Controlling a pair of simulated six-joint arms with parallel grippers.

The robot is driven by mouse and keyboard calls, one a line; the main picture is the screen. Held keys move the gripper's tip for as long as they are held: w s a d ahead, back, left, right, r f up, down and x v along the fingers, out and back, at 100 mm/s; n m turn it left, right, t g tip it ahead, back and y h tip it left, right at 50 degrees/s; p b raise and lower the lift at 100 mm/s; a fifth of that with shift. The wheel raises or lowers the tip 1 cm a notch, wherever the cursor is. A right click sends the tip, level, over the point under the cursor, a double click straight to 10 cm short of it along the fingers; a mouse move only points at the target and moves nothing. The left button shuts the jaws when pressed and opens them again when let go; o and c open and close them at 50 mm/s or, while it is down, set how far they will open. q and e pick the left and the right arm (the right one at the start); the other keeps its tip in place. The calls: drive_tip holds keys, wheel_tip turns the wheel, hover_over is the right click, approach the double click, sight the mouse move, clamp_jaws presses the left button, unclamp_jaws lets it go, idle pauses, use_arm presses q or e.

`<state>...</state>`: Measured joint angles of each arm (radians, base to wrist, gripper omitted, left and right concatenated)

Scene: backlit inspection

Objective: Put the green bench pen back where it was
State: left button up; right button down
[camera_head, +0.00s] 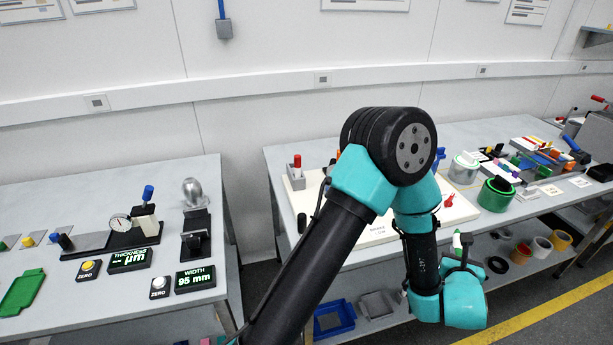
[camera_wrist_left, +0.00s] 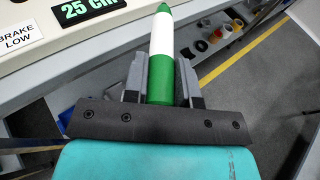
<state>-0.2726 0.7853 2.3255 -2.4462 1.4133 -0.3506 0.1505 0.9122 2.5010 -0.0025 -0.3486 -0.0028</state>
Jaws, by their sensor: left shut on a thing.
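The green bench pen (camera_wrist_left: 161,38), green with a white band, stands between the two fingers of my left gripper (camera_wrist_left: 162,78) in the left wrist view. The gripper is shut on it, and the pen's tip points away from the wrist. In the head view, the pen (camera_head: 457,240) shows small above my left gripper (camera_head: 463,250), in front of the right bench's front edge. My left arm hides part of that bench. My right gripper is not in view.
The right bench (camera_head: 290,232) carries a white board (camera_head: 456,207), a grey block (camera_head: 296,183) with a red-topped item, and a green round container (camera_head: 497,195). A lower shelf holds a blue bin (camera_head: 333,320) and tape rolls. The left bench (camera_head: 125,285) carries gauges and displays.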

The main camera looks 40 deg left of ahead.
use_arm(q)
drive_tip(key=w+a+r+n+g+y, duration=0.1)
drive_tip(key=w+a+r+n+g, duration=0.2)
drive_tip(key=a+n+g, duration=0.55)
drive_tip(key=w+a+r+n+g, duration=0.3)
drive_tip(key=a+r+n, duration=0.1)
drive_tip(key=a, duration=0.9)
drive_tip(key=w+a+r+n+g+y, duration=0.1)
drive_tip(key=w+a+r+n+g, duration=0.2)
drive_tip(key=a+n+g, duration=0.5)
drive_tip(key=s+a+r+n+t+h, duration=0.1)
drive_tip(key=s+a+n+t, duration=0.1)
drive_tip(key=a+n, duration=0.5)
drive_tip(key=s+a+r+n+t+h, duration=0.2)
drive_tip(key=a+n, duration=0.6)
drive_tip(key=a, duration=0.7)
drive_tip(key=s+a+r+n+t+h, duration=0.1)
drive_tip(key=s+a+n+t, duration=0.2)
drive_tip(key=a+n, duration=0.5)
drive_tip(key=shift+s+a+r+h, duration=0.25)
drive_tip(key=shift+a+h, duration=0.15)
drive_tip(key=shift+a, duration=1.25)
drive_tip(key=shift+f+n, duration=0.1)
drive_tip(key=shift+n, duration=0.15)
